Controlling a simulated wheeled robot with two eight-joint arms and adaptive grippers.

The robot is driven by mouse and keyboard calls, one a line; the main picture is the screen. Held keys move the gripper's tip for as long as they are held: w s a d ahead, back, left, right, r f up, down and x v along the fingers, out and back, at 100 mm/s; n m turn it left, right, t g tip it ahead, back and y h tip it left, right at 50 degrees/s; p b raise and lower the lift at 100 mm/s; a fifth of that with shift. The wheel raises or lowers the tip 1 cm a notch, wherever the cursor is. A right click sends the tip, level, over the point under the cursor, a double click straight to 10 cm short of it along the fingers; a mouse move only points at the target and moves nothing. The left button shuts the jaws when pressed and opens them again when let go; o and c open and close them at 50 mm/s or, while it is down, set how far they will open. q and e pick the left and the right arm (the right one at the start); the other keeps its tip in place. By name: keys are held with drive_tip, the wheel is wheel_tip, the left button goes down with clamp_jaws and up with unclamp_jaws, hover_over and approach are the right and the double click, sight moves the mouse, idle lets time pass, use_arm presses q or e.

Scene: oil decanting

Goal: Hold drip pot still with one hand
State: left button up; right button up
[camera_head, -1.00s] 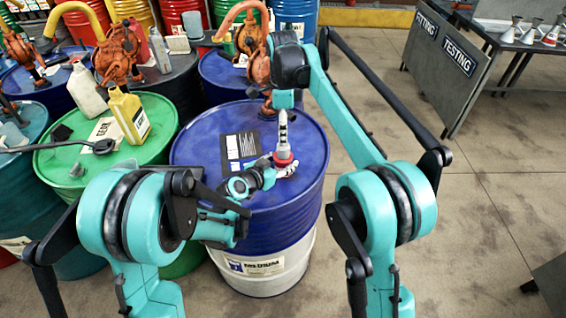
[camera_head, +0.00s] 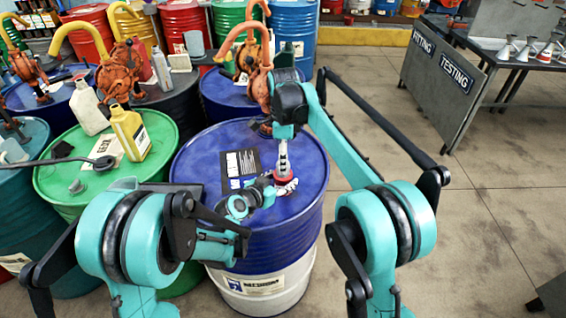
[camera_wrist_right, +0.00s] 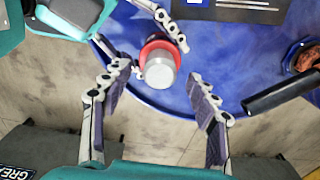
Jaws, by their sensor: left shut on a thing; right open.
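The drip pot (camera_head: 284,179) is a small red vessel on top of the blue drum (camera_head: 205,160), near its right side. In the right wrist view it shows as a red ring with a grey metal cylinder (camera_wrist_right: 160,71) pointing towards the camera. My left gripper (camera_head: 279,189) comes in from the left, low over the drum, its fingers shut on the pot at either side. My right gripper (camera_head: 283,152) points down just above the pot. In the right wrist view its fingers (camera_wrist_right: 153,112) are wide apart and empty, with the cylinder beyond and between them.
A dark printed sheet (camera_head: 240,165) lies on the drum behind the left gripper. The green drum (camera_head: 70,182) at left carries a yellow bottle (camera_head: 130,131) and a white bottle. An orange pump (camera_head: 257,80) stands close behind.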

drive_tip(key=shift+f, duration=1.1)
clamp_jaws()
drive_tip(key=shift+r, duration=0.2)
drive_tip(key=shift+r, duration=1)
